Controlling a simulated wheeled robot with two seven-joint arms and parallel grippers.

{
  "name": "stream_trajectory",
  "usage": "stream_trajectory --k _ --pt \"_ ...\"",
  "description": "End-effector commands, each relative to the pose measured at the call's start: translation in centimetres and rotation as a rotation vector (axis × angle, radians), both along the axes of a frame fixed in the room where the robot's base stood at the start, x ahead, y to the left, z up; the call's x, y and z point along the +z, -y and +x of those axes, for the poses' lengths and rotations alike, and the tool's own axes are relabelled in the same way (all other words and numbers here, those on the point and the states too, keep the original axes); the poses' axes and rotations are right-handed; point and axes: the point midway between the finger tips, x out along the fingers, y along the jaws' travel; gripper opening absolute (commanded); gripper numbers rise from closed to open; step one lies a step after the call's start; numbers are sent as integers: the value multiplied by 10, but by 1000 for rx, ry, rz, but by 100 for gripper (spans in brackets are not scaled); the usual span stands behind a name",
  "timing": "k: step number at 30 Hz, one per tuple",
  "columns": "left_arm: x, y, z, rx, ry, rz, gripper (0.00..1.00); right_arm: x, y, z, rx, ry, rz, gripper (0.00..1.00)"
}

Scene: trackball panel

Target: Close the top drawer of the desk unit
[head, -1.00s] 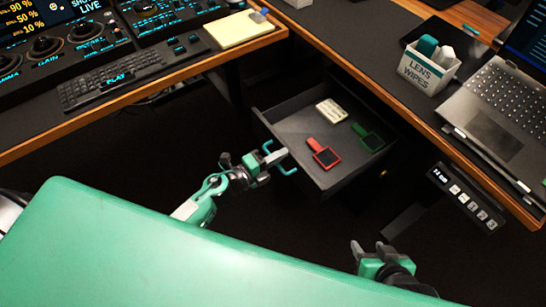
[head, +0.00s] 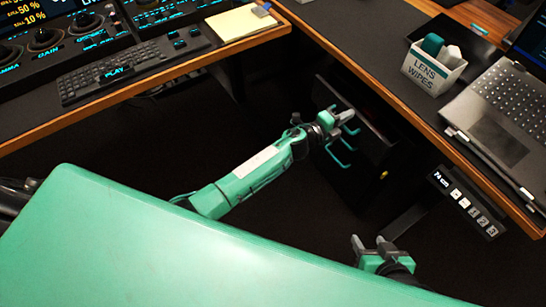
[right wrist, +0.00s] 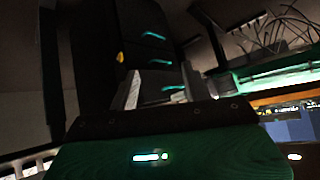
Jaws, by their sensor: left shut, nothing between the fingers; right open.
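The desk unit (head: 362,172) is a dark drawer cabinet under the right-hand desk. Its top drawer (head: 325,95) is pushed in, and no inside of it shows. Whether its front is fully flush is too dark to tell. My left gripper (head: 350,122) is shut and empty at the top drawer's front, partly covering it; I cannot tell if it touches. A teal handle (head: 341,151) shows just below it. The right wrist view shows the unit's drawer fronts with teal handles (right wrist: 153,35). My right gripper (head: 369,244) is open and empty, low and apart from the unit.
The right desk holds a lens wipes box (head: 434,68) and a laptop (head: 500,115). A height control panel (head: 467,203) hangs under its edge. The left desk carries a keyboard (head: 125,68) and a yellow notepad (head: 238,24). Dark floor lies open between the desks.

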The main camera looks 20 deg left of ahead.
Motion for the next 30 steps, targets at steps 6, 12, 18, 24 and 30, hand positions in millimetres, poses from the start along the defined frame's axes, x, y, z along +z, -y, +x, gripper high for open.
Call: stream_trajectory --k 6,12,18,24,30 --pt "-1 20 26 -1 1 -1 0 -3 -20 8 17 123 69 48" --pt "-1 29 37 0 0 0 0 0 -30 11 22 185 107 48" --pt "2 31 41 1 2 0 0 2 -32 11 23 203 116 48" --pt "4 31 42 2 5 -2 0 2 -32 11 23 203 116 48" --pt "5 30 42 3 6 -4 0 2 -32 11 22 200 115 48"
